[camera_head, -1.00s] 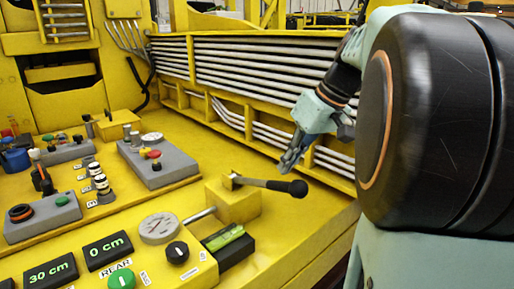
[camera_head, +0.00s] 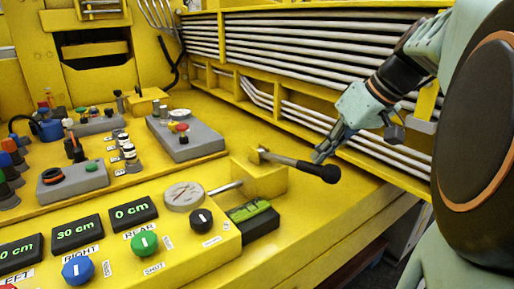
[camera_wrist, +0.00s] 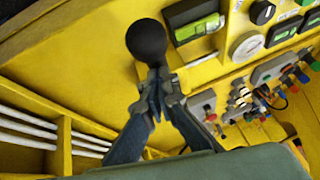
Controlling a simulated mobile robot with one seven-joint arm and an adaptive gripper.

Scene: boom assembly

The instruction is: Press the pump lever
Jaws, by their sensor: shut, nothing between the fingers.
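The pump lever (camera_head: 291,161) is a dark rod with a black ball knob (camera_head: 329,173), mounted on a yellow block (camera_head: 259,179) and pointing right, slightly downward in the head view. My gripper (camera_head: 318,157) is shut and empty, its fingertips just above and behind the knob end. I cannot tell from the head view whether they touch it. In the wrist view the black knob (camera_wrist: 147,40) shows beyond the closed fingertips (camera_wrist: 157,93), which overlap the lever's rod and hide part of it.
A round gauge (camera_head: 184,196), a black knob switch (camera_head: 201,221) and a green-topped box (camera_head: 252,221) sit left of and in front of the lever. Ribbed pipes (camera_head: 310,48) line the yellow wall behind. The yellow deck right of the lever is clear.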

